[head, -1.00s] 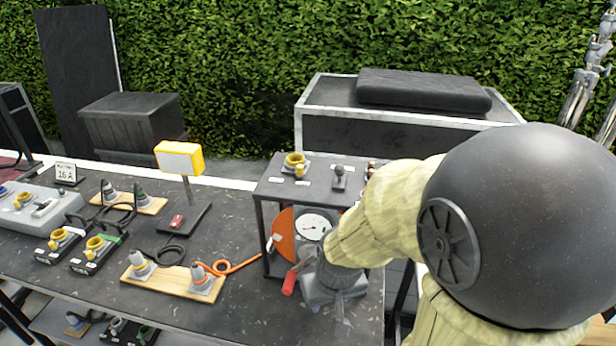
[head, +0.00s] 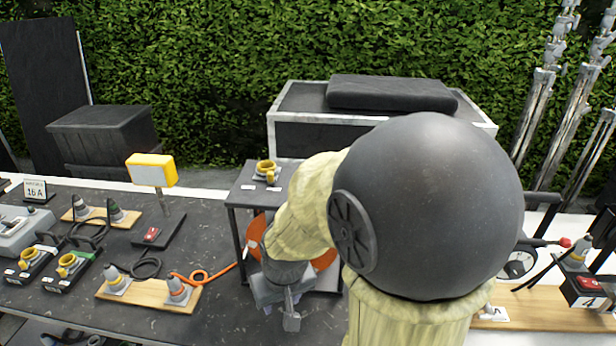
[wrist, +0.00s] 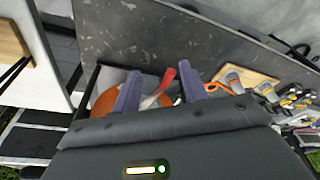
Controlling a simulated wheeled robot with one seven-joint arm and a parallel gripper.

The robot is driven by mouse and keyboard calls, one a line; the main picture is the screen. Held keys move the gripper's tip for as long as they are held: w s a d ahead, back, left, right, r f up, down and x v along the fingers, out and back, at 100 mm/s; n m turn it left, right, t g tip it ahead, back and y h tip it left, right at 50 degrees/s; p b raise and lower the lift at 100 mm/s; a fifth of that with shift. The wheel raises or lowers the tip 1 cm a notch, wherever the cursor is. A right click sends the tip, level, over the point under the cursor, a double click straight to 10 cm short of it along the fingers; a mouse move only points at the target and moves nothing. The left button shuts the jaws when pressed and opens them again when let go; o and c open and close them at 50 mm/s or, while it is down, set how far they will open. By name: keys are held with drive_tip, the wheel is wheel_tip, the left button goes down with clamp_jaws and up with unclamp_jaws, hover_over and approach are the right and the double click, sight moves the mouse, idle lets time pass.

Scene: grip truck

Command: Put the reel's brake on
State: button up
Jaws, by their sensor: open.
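The reel is an orange disc (head: 257,228) inside a black frame (head: 236,215) on the dark table; my arm hides most of it in the head view. In the wrist view part of the orange reel (wrist: 105,102) shows to the left, behind a finger. A red-handled lever (wrist: 164,80) shows between my fingers there, apart from both as far as I can tell. My gripper (wrist: 161,90) is open, its two fingers spread around the view of that handle. In the head view my gripper (head: 291,318) is low in front of the reel frame. I cannot tell which part is the brake.
A yellow socket (head: 266,168) sits on the frame's top. To the left are a wooden board (head: 148,291) with grey plugs and an orange cable (head: 212,275), and a yellow lamp (head: 151,170). Another board (head: 545,308) with devices lies right. A black case (head: 300,98) stands behind.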

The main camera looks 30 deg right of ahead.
drive_tip(key=w+d+r+m+p, duration=0.2)
drive_tip(key=w+d+r, duration=0.3)
drive_tip(key=r, duration=0.5)
drive_tip(key=w+d+r+m+g+p, duration=0.1)
drive_tip(key=w+d+r+m+p, duration=0.2)
drive_tip(key=r, duration=0.8)
drive_tip(key=w+d+r+m+p, duration=0.3)
drive_tip(key=w+d+r+p, duration=0.3)
drive_tip(key=w+d+r, duration=0.2)
wheel_tip(320, 180, up, 2)
drive_tip(key=shift+w+d+r+g+y, duration=0.15)
drive_tip(key=shift+w+d+g+y, duration=0.05)
drive_tip(key=shift+g+y, duration=0.2)
drive_tip(key=f+p, duration=0.1)
drive_tip(key=f, duration=0.4)
drive_tip(key=f+p, duration=0.1)
drive_tip(key=f, duration=0.5)
drive_tip(key=w+a+f+p, duration=0.1)
drive_tip(key=f, duration=0.5)
drive_tip(key=shift+w+a+f, duration=0.1)
drive_tip(key=shift+f, duration=0.1)
clamp_jaws()
